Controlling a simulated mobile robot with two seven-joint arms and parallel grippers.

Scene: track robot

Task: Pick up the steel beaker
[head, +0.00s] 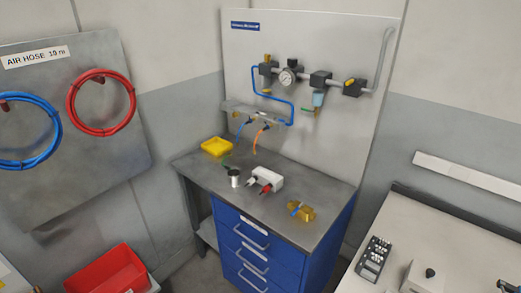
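A small steel beaker (234,178), shiny and cylindrical, stands upright on the grey top of the blue workbench (195,164). It is left of a white block-shaped item (268,179) and close to it. Neither of my grippers shows in the head view, so nothing of mine is seen near the beaker.
A yellow tray (217,146) sits behind the beaker at the back left. A brass fitting (302,211) lies toward the front right. A panel with a gauge (287,76) rises behind the bench. A red bin (107,271) is at lower left; another table (440,238) stands right.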

